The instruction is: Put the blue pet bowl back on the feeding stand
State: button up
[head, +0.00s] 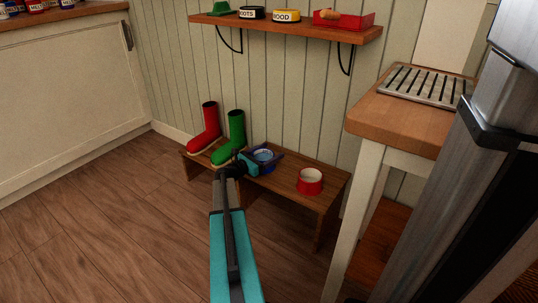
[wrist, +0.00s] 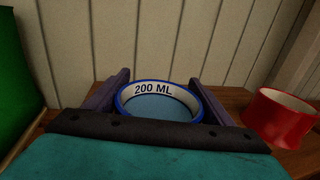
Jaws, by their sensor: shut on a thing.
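The blue pet bowl (head: 264,155) is at the low wooden stand (head: 333,185), between the green boot and a red bowl. In the wrist view the blue bowl (wrist: 158,90) has a white inside band marked "200 ML" and looks upright. My gripper (head: 262,160) is shut on it, with one dark finger on each side in the wrist view. The bowl's lower part is hidden by my gripper. I cannot tell whether its base touches the stand top.
The red bowl (head: 310,181) stands on the right of the stand. A red boot (head: 207,128) and a green boot (head: 232,140) stand on its left. A plank wall is behind. A wall shelf (head: 290,27) hangs above, and a wooden-topped table (head: 405,117) stands at the right.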

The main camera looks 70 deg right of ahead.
jog(key=shift+f, duration=0.1)
jog(key=o, duration=1.5)
jog(key=shift+c, duration=0.2)
jog(key=shift+w+a, duration=0.1)
jog(key=shift+a, duration=0.05)
jog(key=shift+w+a+r, duration=0.15)
jog(key=shift+a+r, duration=0.05)
jog(key=shift+a, duration=0.1)
jog(key=p+v, duration=0.4)
jog(key=v, duration=0.7)
jog(key=shift+f, duration=0.15)
